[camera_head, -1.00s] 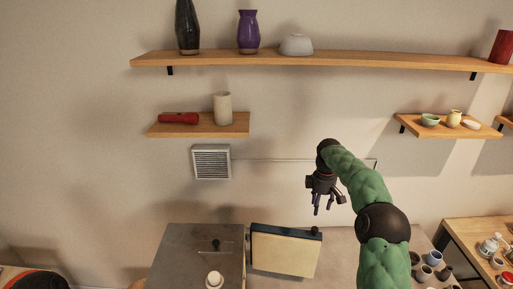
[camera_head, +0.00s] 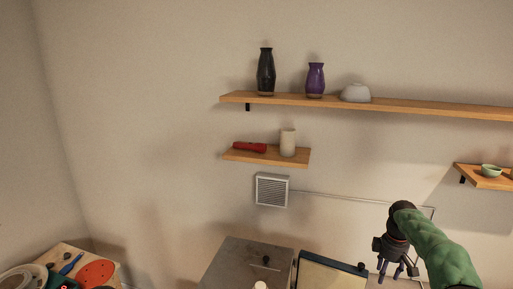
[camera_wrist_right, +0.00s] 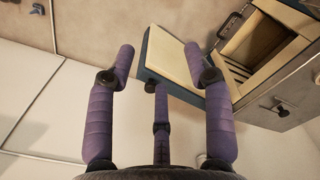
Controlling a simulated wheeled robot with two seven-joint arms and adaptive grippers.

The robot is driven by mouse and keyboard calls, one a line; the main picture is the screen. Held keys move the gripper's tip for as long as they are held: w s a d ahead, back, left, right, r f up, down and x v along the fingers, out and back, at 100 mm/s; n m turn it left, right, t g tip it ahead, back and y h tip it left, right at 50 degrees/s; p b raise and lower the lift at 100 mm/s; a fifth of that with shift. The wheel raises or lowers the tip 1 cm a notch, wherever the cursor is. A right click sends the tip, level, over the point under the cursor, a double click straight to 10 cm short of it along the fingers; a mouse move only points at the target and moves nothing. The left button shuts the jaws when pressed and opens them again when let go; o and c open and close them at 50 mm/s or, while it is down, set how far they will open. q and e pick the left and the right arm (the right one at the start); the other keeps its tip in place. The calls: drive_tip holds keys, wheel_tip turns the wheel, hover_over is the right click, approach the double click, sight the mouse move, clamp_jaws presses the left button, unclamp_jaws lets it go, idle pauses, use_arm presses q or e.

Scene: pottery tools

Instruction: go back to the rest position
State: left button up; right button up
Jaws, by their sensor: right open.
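My right gripper (camera_head: 392,268) hangs at the end of the green arm at the lower right of the head view, in front of the wall. In the right wrist view its purple fingers (camera_wrist_right: 160,75) are spread apart with nothing between them. Beyond them is an open kiln-like box: its cream-lined door (camera_wrist_right: 172,58) and its body with a hollow inside (camera_wrist_right: 262,40). The same door (camera_head: 330,272) and grey box top (camera_head: 245,262) show at the bottom of the head view. My left gripper is not in view.
A wall shelf (camera_head: 400,107) holds a black vase, a purple vase and a white bowl. A lower shelf (camera_head: 240,154) holds a red flashlight and a pale cup. A vent (camera_head: 271,190) is on the wall. A cluttered table (camera_head: 72,250) stands at lower left.

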drive_tip(key=s+a+f+m+y, duration=0.1)
drive_tip(key=s+a+f, duration=0.2)
drive_tip(key=a+f, duration=0.45)
drive_tip(key=s+a+f+m+y, duration=0.15)
drive_tip(key=a+f, duration=0.25)
drive_tip(key=f, duration=0.7)
drive_tip(key=s+a+f+m, duration=0.25)
drive_tip(key=a+f, duration=0.35)
drive_tip(key=f, duration=0.3)
drive_tip(key=s+a+f+m+y, duration=0.1)
drive_tip(key=s+a+f+m, duration=0.2)
drive_tip(key=s, duration=0.6)
drive_tip(key=s+a+f+m, duration=0.1)
drive_tip(key=s+a+f, duration=0.2)
drive_tip(key=s+a, duration=0.45)
drive_tip(key=s+a+f+m+y, duration=0.1)
drive_tip(key=s+a+f+m, duration=0.15)
drive_tip(key=s, duration=0.85)
use_arm(q)
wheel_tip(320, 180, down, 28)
drive_tip(key=b, duration=2.8)
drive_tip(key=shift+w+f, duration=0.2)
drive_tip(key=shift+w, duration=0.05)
use_arm(e)
wheel_tip(320, 180, down, 26)
drive_tip(key=w+a+n, duration=0.1)
drive_tip(key=a, duration=0.1)
drive_tip(key=shift+w+f, duration=0.25)
drive_tip(key=shift+w, duration=0.05)
drive_tip(key=shift+h, duration=0.25)
